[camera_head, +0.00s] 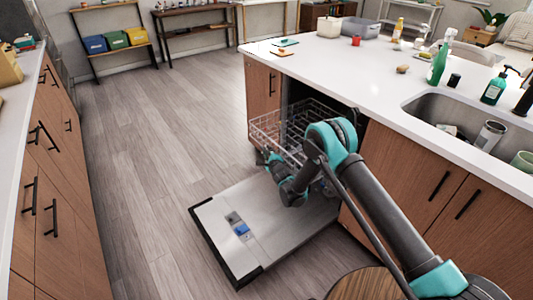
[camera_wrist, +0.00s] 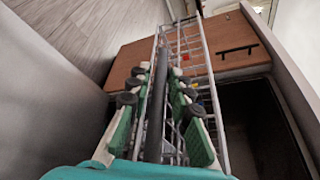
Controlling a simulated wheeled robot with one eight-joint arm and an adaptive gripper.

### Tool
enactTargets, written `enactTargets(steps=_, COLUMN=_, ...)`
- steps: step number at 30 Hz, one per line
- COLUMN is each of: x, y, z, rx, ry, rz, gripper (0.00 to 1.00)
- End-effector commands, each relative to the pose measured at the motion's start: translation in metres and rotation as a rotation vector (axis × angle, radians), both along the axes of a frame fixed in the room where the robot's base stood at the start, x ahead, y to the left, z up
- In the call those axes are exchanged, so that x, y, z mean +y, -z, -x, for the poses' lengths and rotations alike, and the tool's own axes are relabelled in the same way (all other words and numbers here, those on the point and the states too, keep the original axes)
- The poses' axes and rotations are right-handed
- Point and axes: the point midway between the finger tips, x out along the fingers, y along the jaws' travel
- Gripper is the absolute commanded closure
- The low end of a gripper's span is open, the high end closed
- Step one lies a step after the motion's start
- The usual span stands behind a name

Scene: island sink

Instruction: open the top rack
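The top rack (camera_head: 270,122) is a grey wire basket standing partly out of the dishwasher opening under the island counter. My gripper (camera_head: 268,158) is at the rack's front edge, with my forearm hiding part of the basket. In the wrist view the rack (camera_wrist: 190,40) runs away from me. My gripper (camera_wrist: 159,80) has its green and white fingers apart, one on each side of a dark bar along the rack's front. I see gaps between the bar and the fingers. The dishwasher door (camera_head: 215,215) is folded down flat below the rack.
The white island counter (camera_head: 375,90) overhangs the opening. A brown cabinet (camera_head: 262,88) stands beyond the rack, and more cabinet doors (camera_head: 412,170) are on the near side. Drawers (camera_head: 50,180) line the left. The wooden floor (camera_head: 150,150) between is clear.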

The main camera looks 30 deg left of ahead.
Motion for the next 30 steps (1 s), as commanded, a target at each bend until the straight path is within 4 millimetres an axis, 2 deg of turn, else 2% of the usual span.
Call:
enactTargets(steps=5, x=0.0, y=-0.013, z=0.0, rx=0.0, ry=-0.001, rz=-0.001, gripper=0.8)
enactTargets(steps=10, x=0.0, y=-0.043, z=0.0, rx=-0.002, ry=-0.001, rz=-0.003, gripper=0.78)
enactTargets(steps=18, x=0.0, y=-0.084, z=0.0, rx=-0.001, ry=0.0, rz=-0.001, gripper=0.8)
enactTargets(steps=24, x=0.0, y=-0.098, z=0.0, rx=0.0, ry=0.0, rz=0.0, gripper=0.8)
enactTargets(steps=30, x=0.0, y=-0.1, z=0.0, rx=0.0, ry=0.0, rz=0.0, gripper=0.8)
